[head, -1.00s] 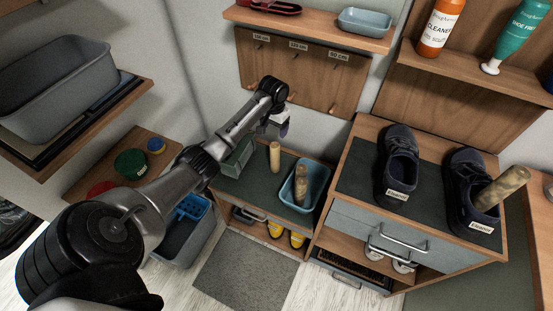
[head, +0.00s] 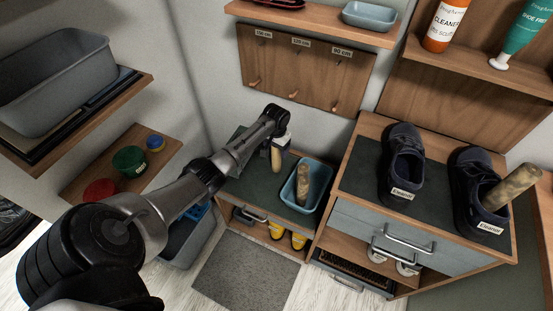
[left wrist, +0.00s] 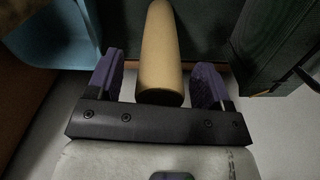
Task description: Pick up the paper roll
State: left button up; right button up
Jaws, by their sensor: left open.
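A plain tan roll (head: 276,161) stands upright on the dark green top of the low bench; in the left wrist view the tan roll (left wrist: 160,50) lies between my gripper's two purple fingers, with a gap on each side. My left gripper (head: 283,143) is open around it, not closed on it. A mottled brown paper-like roll (head: 303,187) lies in the blue tray (head: 322,192). A similar mottled roll (head: 506,187) sticks out of the right-hand dark shoe (head: 470,180). My right gripper is not in view.
The blue tray stands right beside the tan roll. A green box (left wrist: 285,35) is close on the roll's other side in the left wrist view. A taller cabinet (head: 350,200) with shoes stands to the right. A pegboard (head: 300,75) hangs behind.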

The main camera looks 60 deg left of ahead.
pick_arm(q)
jog(key=shift+f, duration=0.55)
jog(key=c, duration=1.2)
